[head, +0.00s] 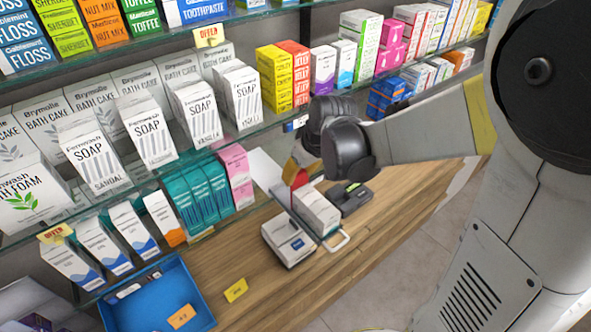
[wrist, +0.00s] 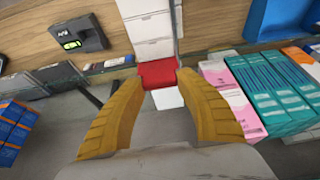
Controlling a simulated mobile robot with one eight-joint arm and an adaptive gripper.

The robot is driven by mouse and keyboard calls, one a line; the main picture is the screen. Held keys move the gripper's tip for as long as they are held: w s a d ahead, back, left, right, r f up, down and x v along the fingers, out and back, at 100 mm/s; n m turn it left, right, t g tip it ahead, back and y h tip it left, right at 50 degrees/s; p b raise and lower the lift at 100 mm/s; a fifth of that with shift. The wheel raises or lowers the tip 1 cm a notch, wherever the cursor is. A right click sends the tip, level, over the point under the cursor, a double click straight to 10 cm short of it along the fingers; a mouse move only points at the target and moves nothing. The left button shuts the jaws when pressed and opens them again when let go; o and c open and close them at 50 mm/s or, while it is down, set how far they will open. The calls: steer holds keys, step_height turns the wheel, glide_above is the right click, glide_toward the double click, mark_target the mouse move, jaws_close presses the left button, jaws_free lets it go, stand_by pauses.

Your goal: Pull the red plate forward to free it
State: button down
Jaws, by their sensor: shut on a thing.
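The red plate (wrist: 158,73) is between the two yellow fingertips of my gripper (wrist: 159,80) in the wrist view, and both tips appear to press its sides. In the head view only a small red part (head: 300,179) shows beside my gripper (head: 291,172), the rest hidden by the fingers and the carton. A white carton (head: 318,212) stands right by the red plate; it also shows beyond the plate in the wrist view (wrist: 150,28). A small white patch shows on the near side of the plate.
Pink and teal boxes (head: 205,192) stand close at left. Glass shelves with packed boxes rise behind. A blue tray (head: 120,315) lies at lower left.

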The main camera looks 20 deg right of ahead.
steer(key=c, duration=0.8)
jaws_free()
steer(key=shift+f, duration=0.1)
steer(key=shift+w, duration=0.15)
steer(key=v, duration=1.2)
